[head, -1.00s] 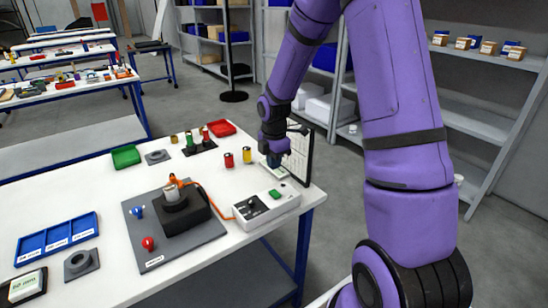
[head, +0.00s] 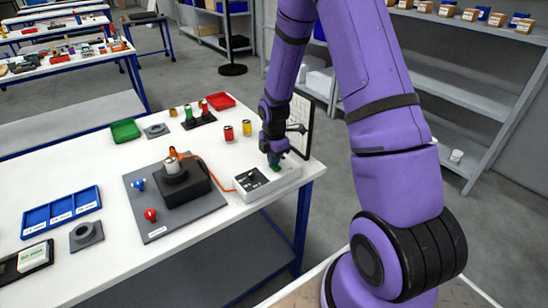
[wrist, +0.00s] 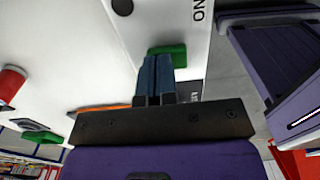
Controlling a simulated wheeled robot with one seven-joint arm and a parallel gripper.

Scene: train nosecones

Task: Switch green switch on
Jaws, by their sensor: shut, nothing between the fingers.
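The white switch box (head: 284,184) sits at the right end of the white table, with a dark control panel (head: 249,181) on its left part. The green switch (wrist: 180,50) shows in the wrist view as a green block right beyond my fingertips. My gripper (wrist: 157,57) is shut and empty, its two blue fingers side by side. The fingertips overlap the near edge of the switch; I cannot tell whether they touch it. In the head view my gripper (head: 275,158) is over the right part of the box and hides much of the switch.
An orange cable (head: 213,170) runs from the box to a black block on a grey plate (head: 155,232). Red (head: 229,133) and yellow (head: 247,128) cylinders stand behind the box. An upright white panel (head: 299,125) stands at the table's right edge, close to my arm.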

